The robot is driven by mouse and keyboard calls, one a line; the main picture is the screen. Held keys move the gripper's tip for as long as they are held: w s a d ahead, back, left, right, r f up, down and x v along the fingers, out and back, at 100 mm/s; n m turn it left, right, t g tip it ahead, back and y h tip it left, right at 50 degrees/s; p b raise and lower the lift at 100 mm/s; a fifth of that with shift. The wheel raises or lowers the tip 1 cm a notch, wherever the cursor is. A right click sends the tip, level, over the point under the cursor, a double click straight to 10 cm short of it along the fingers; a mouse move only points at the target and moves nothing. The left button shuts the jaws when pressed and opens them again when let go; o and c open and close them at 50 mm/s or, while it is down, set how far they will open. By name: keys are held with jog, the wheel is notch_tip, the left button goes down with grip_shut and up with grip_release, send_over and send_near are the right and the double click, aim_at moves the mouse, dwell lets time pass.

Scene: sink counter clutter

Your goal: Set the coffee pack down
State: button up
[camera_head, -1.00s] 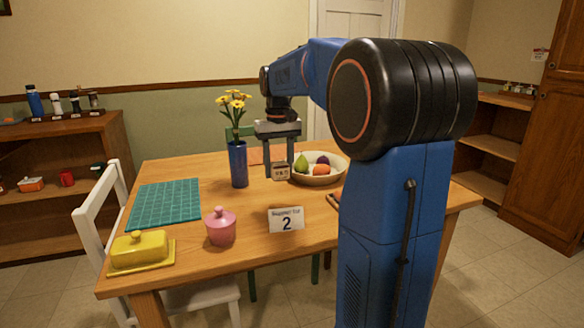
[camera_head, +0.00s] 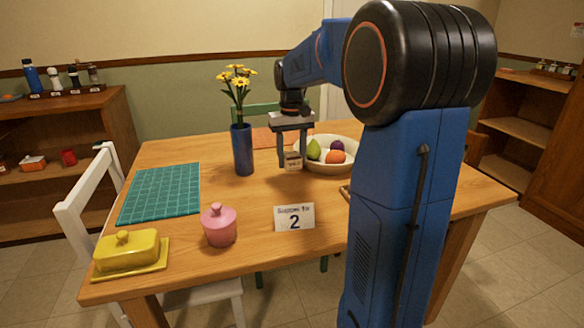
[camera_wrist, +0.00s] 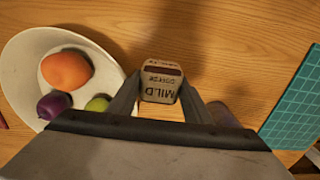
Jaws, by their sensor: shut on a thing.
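The coffee pack (camera_head: 293,161) is a small pale box with dark lettering. My gripper (camera_head: 293,163) is shut on it, with one finger on each side, and points down over the table (camera_head: 260,205). In the wrist view the pack (camera_wrist: 161,84) sits between the fingertips and its face reads "MILD". The pack is close to the table between the blue vase and the fruit bowl; I cannot tell if its base touches the wood.
The white bowl (camera_head: 347,168) of fruit is just right of the pack. The blue vase (camera_head: 242,150) with yellow flowers stands left. A green mat (camera_head: 160,192), pink jar (camera_head: 219,227), yellow butter dish (camera_head: 128,252) and card marked 2 (camera_head: 294,217) are nearer. Wood in front of the pack is clear.

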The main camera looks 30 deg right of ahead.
aim_at(291, 167)
jog(key=shift+f, duration=1.75)
jog(key=shift+f, duration=0.1)
jog(key=o, duration=0.7)
